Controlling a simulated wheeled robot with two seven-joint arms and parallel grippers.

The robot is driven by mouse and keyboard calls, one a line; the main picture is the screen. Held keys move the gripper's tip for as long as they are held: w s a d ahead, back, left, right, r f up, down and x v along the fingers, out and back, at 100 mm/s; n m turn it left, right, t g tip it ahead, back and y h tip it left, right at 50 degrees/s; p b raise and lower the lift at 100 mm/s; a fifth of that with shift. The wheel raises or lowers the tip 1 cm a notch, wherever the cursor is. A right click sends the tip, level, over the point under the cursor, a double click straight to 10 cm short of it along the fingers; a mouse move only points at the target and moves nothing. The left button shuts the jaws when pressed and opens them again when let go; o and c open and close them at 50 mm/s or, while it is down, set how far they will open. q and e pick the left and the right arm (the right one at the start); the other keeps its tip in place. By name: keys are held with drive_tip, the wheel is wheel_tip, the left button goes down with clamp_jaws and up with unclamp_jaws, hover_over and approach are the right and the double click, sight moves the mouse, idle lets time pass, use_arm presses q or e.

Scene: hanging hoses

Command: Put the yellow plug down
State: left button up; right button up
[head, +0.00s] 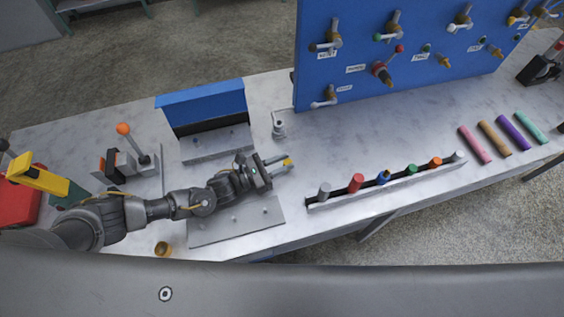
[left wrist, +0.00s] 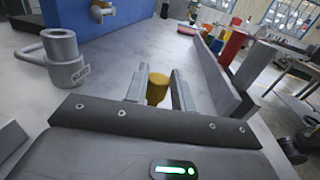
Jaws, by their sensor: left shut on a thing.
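The yellow plug (head: 288,162) is between the fingertips of my left gripper (head: 280,164), above the bench left of the plug rail. In the left wrist view the yellow plug (left wrist: 157,88) stands between the two fingers of the left gripper (left wrist: 155,90), its rounded yellow-brown end showing. The gripper is shut on it. Whether the plug touches the bench is hard to tell. My right gripper is not in view.
A rail (head: 390,187) holding several coloured plugs stands right of the gripper. A grey shackle-like fitting (head: 279,125) is behind it; a blue panel (head: 400,50) with taps stands at the back. A grey plate (head: 236,222) lies in front. Several coloured bars lie at the right.

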use_arm(q)
drive_tip(key=o, duration=1)
drive_tip(key=b+v, duration=0.3)
drive_tip(key=v, duration=0.8)
drive_tip(key=shift+f, duration=0.1)
drive_tip(key=shift+s+a, duration=0.25)
drive_tip(key=shift+a, duration=0.2)
